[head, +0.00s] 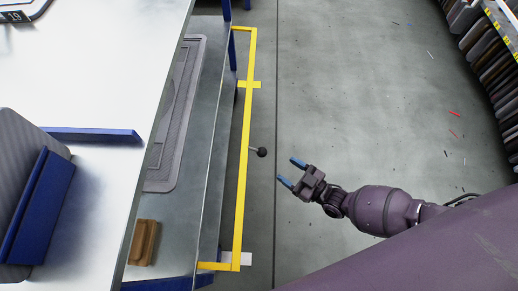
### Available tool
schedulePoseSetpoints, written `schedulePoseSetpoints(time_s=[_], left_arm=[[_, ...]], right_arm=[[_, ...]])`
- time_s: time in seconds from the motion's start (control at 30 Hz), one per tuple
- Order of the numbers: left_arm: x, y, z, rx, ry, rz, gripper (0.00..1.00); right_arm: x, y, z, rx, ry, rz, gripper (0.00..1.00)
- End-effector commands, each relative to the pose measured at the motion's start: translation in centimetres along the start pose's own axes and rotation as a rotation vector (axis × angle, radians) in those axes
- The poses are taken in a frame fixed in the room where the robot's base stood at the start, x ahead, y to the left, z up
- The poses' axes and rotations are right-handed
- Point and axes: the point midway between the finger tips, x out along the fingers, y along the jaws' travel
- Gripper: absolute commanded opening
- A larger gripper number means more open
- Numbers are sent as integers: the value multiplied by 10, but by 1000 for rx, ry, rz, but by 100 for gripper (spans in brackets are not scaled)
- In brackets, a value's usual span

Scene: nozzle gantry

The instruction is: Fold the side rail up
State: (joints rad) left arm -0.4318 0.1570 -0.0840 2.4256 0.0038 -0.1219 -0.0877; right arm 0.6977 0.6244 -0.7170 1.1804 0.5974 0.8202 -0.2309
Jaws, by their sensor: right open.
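The yellow side rail (243,170) runs along the right side of the bench, from near the top of the view to the lower middle. Short yellow end arms join it to the bench side. A black ball knob (262,152) on a short stem sticks out to the right of the rail's middle. My right gripper (288,172) comes in from the right, open and empty, its blue-tipped fingers pointing left. It is just right of the knob and below it in the picture, apart from it. My left gripper is not in view.
A white bench top (100,75) with a blue bar (95,135) fills the left. A lower shelf holds a grey mat (165,172) and a brown block (143,242). Shelving with dark panels (490,55) stands at the upper right. The grey floor (350,90) between is open, with small scraps.

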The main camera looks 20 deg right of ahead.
Motion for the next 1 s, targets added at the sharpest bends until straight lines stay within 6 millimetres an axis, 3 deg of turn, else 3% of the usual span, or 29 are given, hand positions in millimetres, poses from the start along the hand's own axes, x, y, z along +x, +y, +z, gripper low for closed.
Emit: schedulePoseSetpoints(time_s=[0.6, 1.0], left_arm=[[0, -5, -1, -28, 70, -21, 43], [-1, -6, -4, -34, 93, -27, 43]], right_arm=[[90, 0, 0, 1, 0, 0, 61], [105, 0, -2, 0, 2, 0, 61]])
